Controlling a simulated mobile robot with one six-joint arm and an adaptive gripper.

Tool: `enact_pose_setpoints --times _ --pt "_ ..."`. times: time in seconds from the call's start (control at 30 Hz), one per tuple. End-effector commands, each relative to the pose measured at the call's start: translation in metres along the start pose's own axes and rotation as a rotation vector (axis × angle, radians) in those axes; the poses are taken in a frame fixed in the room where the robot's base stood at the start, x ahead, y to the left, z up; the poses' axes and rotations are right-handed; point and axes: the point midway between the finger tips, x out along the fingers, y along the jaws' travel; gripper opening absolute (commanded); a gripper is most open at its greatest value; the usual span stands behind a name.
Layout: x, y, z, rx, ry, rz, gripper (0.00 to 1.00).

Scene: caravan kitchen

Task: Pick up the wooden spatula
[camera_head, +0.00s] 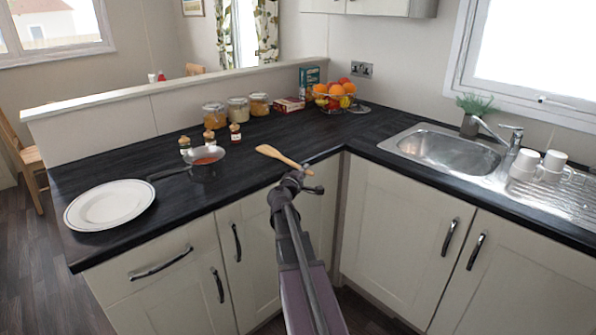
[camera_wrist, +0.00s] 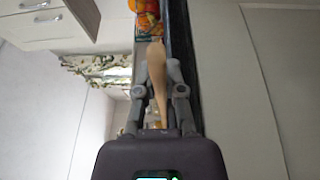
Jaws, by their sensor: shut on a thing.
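The wooden spatula (camera_head: 276,154) shows at the counter's inner front corner in the head view, its broad end toward the back left. My gripper (camera_head: 298,176) is at its near end, shut on it. In the wrist view the spatula (camera_wrist: 157,62) runs between the two fingers of my gripper (camera_wrist: 157,72), with its broad end pointing away. I cannot tell whether the spatula touches the counter or is a little above it.
A small pan (camera_head: 207,156) with red sauce and small jars stand left of the spatula, with a white plate (camera_head: 110,204) farther left. Larger jars (camera_head: 237,110) and a fruit bowl (camera_head: 335,97) stand behind. The sink (camera_head: 445,150) and white cups (camera_head: 540,167) are at right.

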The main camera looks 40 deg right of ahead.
Motion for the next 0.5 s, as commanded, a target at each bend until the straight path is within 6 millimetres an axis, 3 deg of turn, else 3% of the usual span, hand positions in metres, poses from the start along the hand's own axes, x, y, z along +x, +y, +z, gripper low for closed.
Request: enact_pose_setpoints --times 0.5 --pt "0.000 0.043 0.000 0.000 0.000 0.000 0.00"
